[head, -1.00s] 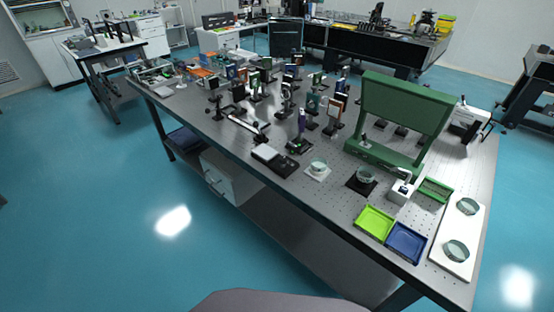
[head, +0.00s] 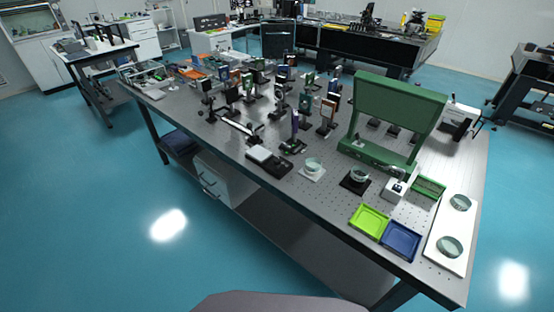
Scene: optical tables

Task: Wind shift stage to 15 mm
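The optical table (head: 315,215) runs diagonally through the head view. I cannot tell for sure which device is the shift stage. A black base with a white block on it (head: 259,154) sits near the front edge, left of the middle. A long narrow rail-like device (head: 238,127) lies just behind it, with a dark end piece towards the right. No scale or reading on either is legible at this size. Neither of my grippers is in view, so nothing shows at these devices.
A tall green frame (head: 399,105) stands at the right part of the table. A lime tray (head: 369,222), a blue tray (head: 401,241) and a white plate with two round glass pieces (head: 435,262) are near the right front. Several optic posts crowd the middle. Blue floor is free in front.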

